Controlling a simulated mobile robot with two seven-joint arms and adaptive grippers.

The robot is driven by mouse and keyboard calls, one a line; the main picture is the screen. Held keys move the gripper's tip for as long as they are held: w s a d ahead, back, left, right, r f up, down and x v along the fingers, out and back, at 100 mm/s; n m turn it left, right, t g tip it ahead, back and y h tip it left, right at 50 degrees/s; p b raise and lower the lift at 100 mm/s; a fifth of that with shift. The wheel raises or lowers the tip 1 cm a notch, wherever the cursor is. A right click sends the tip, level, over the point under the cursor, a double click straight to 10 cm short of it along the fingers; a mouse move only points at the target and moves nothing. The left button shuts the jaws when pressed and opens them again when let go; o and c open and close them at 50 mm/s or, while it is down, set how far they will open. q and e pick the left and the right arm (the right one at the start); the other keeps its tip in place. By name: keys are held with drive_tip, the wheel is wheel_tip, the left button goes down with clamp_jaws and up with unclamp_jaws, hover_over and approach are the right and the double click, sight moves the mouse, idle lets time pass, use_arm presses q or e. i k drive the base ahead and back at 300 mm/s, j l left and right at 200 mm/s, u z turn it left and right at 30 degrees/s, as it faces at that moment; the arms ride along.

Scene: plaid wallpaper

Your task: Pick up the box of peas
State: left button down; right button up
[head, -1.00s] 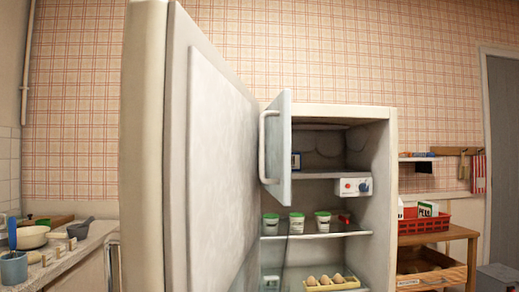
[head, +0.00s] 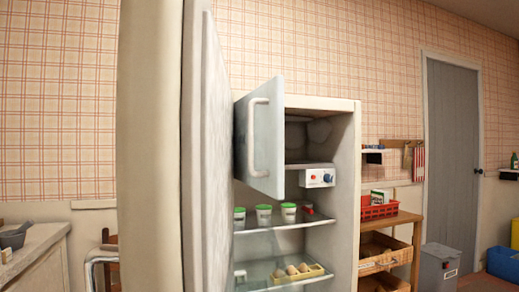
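A small white and green carton (head: 378,197) stands in the red basket (head: 380,212) on the wooden shelf unit right of the fridge. Its label is too small to read now; the box of peas cannot be told for certain. The fridge (head: 346,190) stands open, its tall door (head: 205,150) swung toward me at the left. The small freezer door (head: 260,135) is ajar and hides part of the freezer compartment (head: 308,140). Neither of my grippers is in view.
Several green-lidded pots (head: 263,216) stand on a fridge shelf, with an egg tray (head: 298,273) below. A grey bin (head: 439,265) stands right of the wooden shelf unit (head: 405,235). A grey room door (head: 453,155) is behind. A counter (head: 35,250) is at left.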

sight(378, 197)
drive_tip(key=k+l, duration=0.1)
drive_tip(key=l+u, duration=0.1)
drive_tip(key=l, duration=0.45)
drive_tip(key=k+l, duration=0.1)
drive_tip(key=l, duration=0.4)
drive_tip(key=k+l+u, duration=0.15)
drive_tip(key=l, duration=0.4)
drive_tip(key=i+l+u, duration=0.1)
drive_tip(key=i+l, duration=0.15)
drive_tip(key=i+l+u, duration=0.15)
drive_tip(key=l, duration=0.25)
drive_tip(key=i+l+u, duration=0.1)
drive_tip(key=i+l, duration=0.15)
drive_tip(key=l, duration=0.15)
drive_tip(key=i+l+u, duration=0.1)
drive_tip(key=l, duration=0.25)
drive_tip(key=i+l+u, duration=0.1)
drive_tip(key=i+l, duration=0.15)
drive_tip(key=l, duration=0.15)
drive_tip(key=i+l+u, duration=0.15)
drive_tip(key=l, duration=0.3)
drive_tip(key=i+l+u, duration=0.1)
drive_tip(key=l, duration=0.3)
drive_tip(key=i+l+u, duration=0.1)
drive_tip(key=l, duration=0.35)
drive_tip(key=l+u, duration=0.2)
drive_tip(key=l, duration=0.6)
drive_tip(key=l+u, duration=0.2)
drive_tip(key=l, duration=0.6)
drive_tip(key=k, duration=0.05)
